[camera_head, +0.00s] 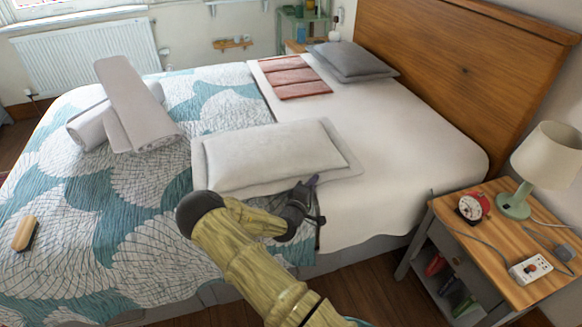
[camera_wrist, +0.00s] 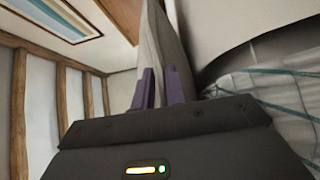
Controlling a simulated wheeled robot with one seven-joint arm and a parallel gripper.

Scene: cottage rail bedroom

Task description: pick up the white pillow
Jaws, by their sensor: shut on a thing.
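The white pillow (camera_head: 270,155) lies roughly level across the middle of the bed, over the edge between the patterned cover and the white sheet. My gripper (camera_head: 313,182) is at the near right part of its front edge. In the wrist view my gripper's two purple fingers (camera_wrist: 160,88) are shut on the pillow's edge, and the pillow (camera_wrist: 158,45) rises between them as a thin grey-white slab. I cannot tell whether the pillow is lifted clear of the bed. My arm hides a little of its near side.
A grey pillow (camera_head: 352,60) and folded pink cloth (camera_head: 292,77) lie toward the headboard (camera_head: 460,70). Rolled towels (camera_head: 135,110) and a brush (camera_head: 24,233) are on the left. The nightstand (camera_head: 495,222) at right holds a lamp (camera_head: 545,160), alarm clock (camera_head: 473,207) and power strip (camera_head: 530,268).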

